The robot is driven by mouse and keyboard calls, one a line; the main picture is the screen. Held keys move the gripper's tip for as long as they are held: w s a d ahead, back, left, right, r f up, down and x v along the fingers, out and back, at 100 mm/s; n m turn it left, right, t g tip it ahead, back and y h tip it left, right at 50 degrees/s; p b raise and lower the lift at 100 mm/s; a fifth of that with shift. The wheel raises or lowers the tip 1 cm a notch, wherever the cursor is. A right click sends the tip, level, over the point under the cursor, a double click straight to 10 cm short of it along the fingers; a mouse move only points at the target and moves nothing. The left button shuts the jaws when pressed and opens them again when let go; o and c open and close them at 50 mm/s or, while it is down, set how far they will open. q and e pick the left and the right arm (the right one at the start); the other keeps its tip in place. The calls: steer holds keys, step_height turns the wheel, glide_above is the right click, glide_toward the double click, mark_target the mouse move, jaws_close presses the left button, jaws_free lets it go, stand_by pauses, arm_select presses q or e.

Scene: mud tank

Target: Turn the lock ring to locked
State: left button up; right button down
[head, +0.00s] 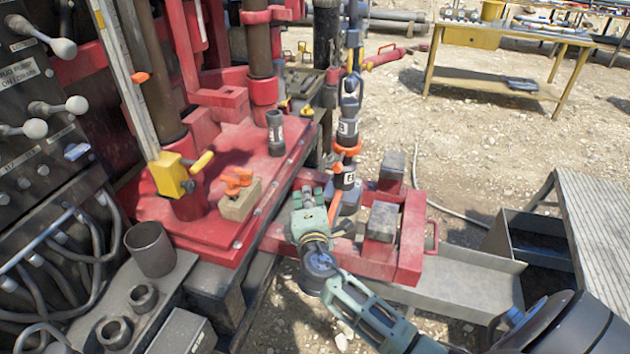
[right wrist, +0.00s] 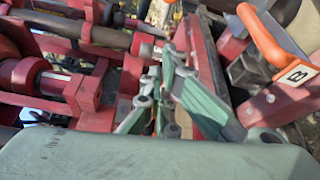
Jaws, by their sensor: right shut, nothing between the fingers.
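A dark upright assembly (head: 349,100) stands right of the red deck in the head view. An orange ring (head: 348,148) goes around it, and an orange lever (head: 335,207) sits lower, beside a lettered tag. I cannot tell for certain which part is the lock ring. My right gripper (head: 308,194) is shut and empty, just left of the lever. In the right wrist view, its green fingers (right wrist: 166,80) are close together. An orange handle (right wrist: 262,35) with a "B" tag shows to their right, apart from them. My left gripper is not in view.
The red deck (head: 195,235) holds a wooden block with orange parts (head: 240,195) and a dark cylinder (head: 275,133). A red frame (head: 408,245) with grey blocks lies right of my gripper. A metal trough (head: 460,280) is at lower right. Gravel lies open behind.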

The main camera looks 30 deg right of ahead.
steer(key=w+d+p, duration=0.3)
steer(key=w+d, duration=0.2)
steer(key=d, duration=0.2)
steer(key=shift+w, duration=0.35)
